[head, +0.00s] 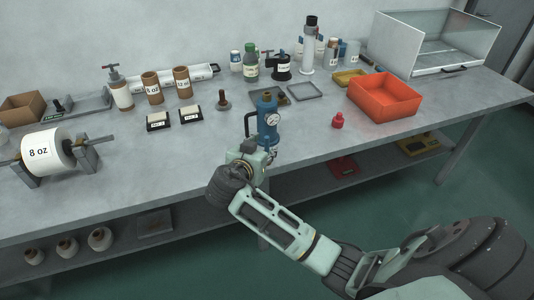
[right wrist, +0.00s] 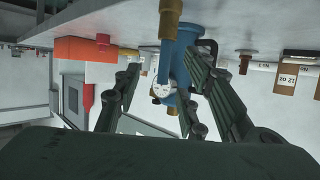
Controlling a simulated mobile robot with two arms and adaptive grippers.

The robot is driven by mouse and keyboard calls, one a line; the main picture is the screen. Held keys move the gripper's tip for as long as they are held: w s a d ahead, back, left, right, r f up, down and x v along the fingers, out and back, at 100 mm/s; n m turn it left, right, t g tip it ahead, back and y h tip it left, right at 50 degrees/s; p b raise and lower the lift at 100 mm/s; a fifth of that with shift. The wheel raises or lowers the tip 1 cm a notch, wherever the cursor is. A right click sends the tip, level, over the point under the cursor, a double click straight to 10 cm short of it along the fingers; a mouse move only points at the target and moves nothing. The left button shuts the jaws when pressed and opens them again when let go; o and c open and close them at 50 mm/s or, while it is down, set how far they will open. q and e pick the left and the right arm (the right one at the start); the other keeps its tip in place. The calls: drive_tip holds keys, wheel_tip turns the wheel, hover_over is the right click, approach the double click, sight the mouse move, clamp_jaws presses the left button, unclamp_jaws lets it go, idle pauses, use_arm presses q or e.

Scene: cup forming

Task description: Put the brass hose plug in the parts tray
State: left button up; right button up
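A brass plug-like fitting (right wrist: 170,18) is on the low front of the blue device (right wrist: 180,60) with a round gauge, in the upside-down right wrist view. I cannot tell for sure that it is the hose plug. The device (head: 268,122) stands at the table's front edge in the head view, with a brass cap on top. My right gripper (head: 264,158) is just in front of it. Its fingers (right wrist: 163,66) are spread apart with nothing gripped between them. Which tray is the parts tray is unclear; a flat grey tray (head: 305,92) lies behind the device. My left gripper is out of view.
Bottles line the back. A roll marked 8 oz (head: 48,152) is at left.

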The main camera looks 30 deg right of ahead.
sight(267, 146)
drive_tip(key=shift+w+d+f, duration=0.1)
drive_tip(key=shift+w+d, duration=0.15)
drive_tip(key=shift+d, duration=0.15)
drive_tip(key=p+x, duration=0.1)
drive_tip(key=x, duration=0.3)
drive_tip(key=shift+w+d+f+p, duration=0.1)
drive_tip(key=shift+w+f+p, duration=0.15)
drive_tip(key=shift+f+p, duration=0.15)
clamp_jaws()
